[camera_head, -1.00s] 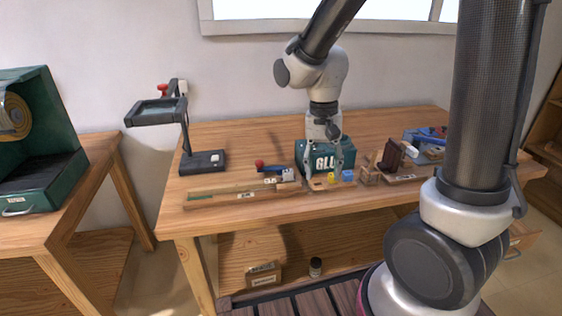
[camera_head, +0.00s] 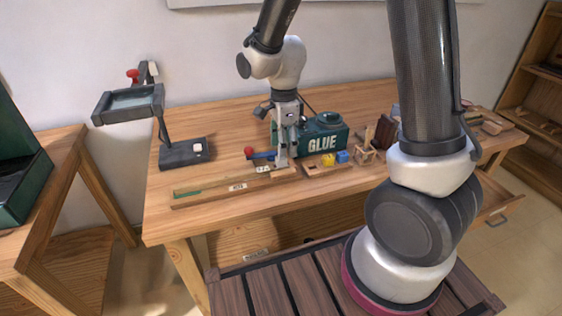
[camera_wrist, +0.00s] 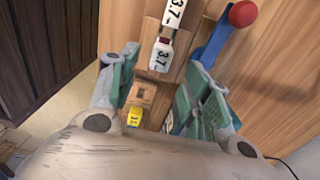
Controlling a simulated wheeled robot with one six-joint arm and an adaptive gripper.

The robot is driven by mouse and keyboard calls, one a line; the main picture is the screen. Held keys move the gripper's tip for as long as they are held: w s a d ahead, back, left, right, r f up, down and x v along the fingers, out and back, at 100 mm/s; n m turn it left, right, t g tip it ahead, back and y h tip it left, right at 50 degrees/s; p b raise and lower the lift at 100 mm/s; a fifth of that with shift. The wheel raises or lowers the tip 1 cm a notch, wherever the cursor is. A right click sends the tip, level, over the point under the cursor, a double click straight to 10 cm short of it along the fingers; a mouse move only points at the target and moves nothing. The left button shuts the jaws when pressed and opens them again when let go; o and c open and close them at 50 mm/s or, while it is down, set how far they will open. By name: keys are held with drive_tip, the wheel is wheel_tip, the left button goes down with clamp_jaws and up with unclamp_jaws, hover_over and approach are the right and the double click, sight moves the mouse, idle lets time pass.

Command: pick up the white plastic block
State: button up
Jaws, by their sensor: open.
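My gripper points down, open, over the wooden pieces at the table's front. In the wrist view its two green-padded fingers (camera_wrist: 160,80) stand apart, with the white block between and slightly beyond the tips. I see no contact. Another small white block (camera_head: 198,147) sits on the dark stand base at the left.
A blue piece with a red ball (camera_head: 249,152) is close to the gripper's left. The green GLUE box (camera_head: 322,134) stands behind right. A long wooden rail (camera_head: 215,192) lies front left.

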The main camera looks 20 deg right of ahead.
sight(281, 163)
drive_tip(key=f, duration=0.5)
drive_tip(key=shift+a, duration=0.3)
drive_tip(key=c, duration=0.9)
